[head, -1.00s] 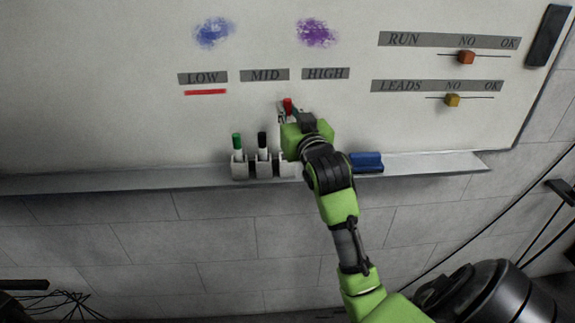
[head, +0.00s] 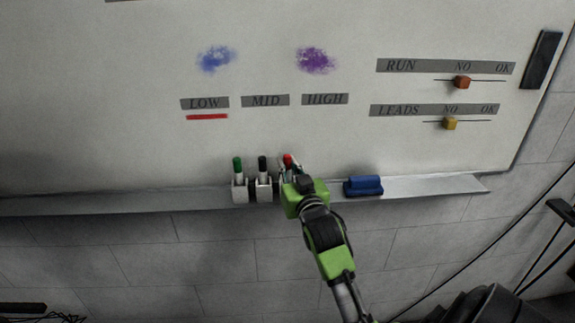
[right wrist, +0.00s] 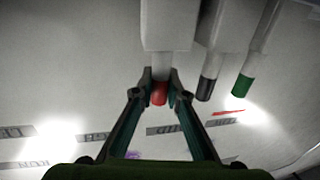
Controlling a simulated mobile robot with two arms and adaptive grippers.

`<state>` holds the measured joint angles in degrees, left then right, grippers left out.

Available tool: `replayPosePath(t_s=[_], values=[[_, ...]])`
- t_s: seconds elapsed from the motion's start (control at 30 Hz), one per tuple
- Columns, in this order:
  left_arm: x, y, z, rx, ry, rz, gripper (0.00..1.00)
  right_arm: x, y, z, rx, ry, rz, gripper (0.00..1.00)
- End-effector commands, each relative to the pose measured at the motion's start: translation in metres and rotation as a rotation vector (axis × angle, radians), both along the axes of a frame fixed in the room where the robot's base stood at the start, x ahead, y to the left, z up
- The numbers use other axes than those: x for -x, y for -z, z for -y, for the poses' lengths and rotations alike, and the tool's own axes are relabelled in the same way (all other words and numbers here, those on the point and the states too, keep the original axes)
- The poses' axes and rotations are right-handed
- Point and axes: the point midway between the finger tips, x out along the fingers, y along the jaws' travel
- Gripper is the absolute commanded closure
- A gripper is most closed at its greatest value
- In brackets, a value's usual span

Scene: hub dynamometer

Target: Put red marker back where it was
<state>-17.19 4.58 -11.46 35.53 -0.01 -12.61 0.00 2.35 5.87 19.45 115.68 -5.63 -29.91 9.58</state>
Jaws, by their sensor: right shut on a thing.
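The red marker (head: 288,160) stands upright at the right end of the marker row, its red cap level with the other caps. My right gripper (head: 289,173) is shut on it. In the right wrist view, the fingertips of the right gripper (right wrist: 160,82) close around the red marker (right wrist: 159,93) near its cap. Its white body runs into a white holder block (right wrist: 178,25), so its lower end is hidden. My left gripper is not in view.
A green marker (head: 238,167) and a black marker (head: 262,167) stand in the holder to the left. A blue eraser (head: 363,186) lies on the tray (head: 430,187) to the right. The whiteboard (head: 100,110) rises behind, with sliders at the right.

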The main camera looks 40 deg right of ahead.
Motion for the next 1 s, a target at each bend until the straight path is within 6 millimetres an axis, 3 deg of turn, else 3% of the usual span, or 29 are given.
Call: replayPosePath(t_s=[0.03, 0.07, 0.1, 0.57, 1.0], values=[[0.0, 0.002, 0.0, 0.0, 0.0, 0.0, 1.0, 0.0, 0.003, 0.0, 0.0, 0.0, -0.001, 1.0], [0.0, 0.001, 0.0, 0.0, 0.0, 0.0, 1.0, 0.0, 0.002, 0.0, 0.0, 0.0, -0.001, 0.79], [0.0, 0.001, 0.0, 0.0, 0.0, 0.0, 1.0, 0.0, 0.002, 0.0, 0.0, 0.0, -0.001, 0.7], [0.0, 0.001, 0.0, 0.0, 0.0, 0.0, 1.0, 0.005, -0.001, -0.002, 0.0, 0.0, -0.001, 0.7], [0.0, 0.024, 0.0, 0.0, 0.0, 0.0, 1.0, 0.084, 0.002, -0.035, -0.001, 0.0, -0.003, 0.7]])
